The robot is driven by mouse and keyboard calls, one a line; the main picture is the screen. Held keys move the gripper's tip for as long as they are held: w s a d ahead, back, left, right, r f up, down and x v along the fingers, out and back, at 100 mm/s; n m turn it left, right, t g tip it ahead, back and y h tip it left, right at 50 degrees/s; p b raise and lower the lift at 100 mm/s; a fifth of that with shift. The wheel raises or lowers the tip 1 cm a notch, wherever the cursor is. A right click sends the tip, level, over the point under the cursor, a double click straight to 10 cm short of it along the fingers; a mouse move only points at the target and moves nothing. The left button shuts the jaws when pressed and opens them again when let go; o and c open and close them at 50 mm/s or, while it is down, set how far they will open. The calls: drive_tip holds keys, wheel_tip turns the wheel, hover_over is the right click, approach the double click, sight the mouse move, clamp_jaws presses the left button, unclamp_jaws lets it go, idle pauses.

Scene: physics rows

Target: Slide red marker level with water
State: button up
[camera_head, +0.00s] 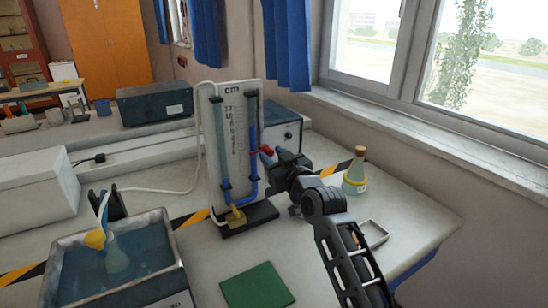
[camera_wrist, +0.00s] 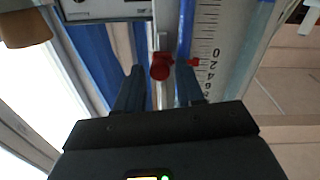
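The red marker (camera_head: 265,150) sits at the right side of the upright cm scale board (camera_head: 236,140), beside the right tube. In the wrist view its round red knob (camera_wrist: 160,66) lies between the fingertips, with a gap on each side, and its small red pointer (camera_wrist: 194,62) reaches to the scale near the 0 and 2 marks. My gripper (camera_wrist: 160,74) is open and faces the knob; in the head view my gripper (camera_head: 273,157) is just right of the board. Blue water (camera_head: 253,172) shows in the right tube; its exact top is hard to read.
A conical flask with a cork (camera_head: 355,176) stands right of my arm. A water tray (camera_head: 125,265) with a funnel is at front left. A green mat (camera_head: 257,287) and a small open tray (camera_head: 373,234) lie in front. A box (camera_head: 280,132) stands behind the board.

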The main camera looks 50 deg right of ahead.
clamp_jaws()
idle(0.3)
wheel_tip(320, 180, up, 6)
drive_tip(key=p, duration=0.3)
drive_tip(key=shift+r+p, duration=0.25)
drive_tip(key=shift+p, duration=0.1)
drive_tip(key=shift+o, duration=1.5)
unclamp_jaws()
drive_tip(key=b+v, duration=0.1)
drive_tip(key=v, duration=0.6)
drive_tip(key=shift+s+a+b, duration=0.15)
drive_tip(key=shift+s+b, duration=0.15)
drive_tip(key=shift+s, duration=0.1)
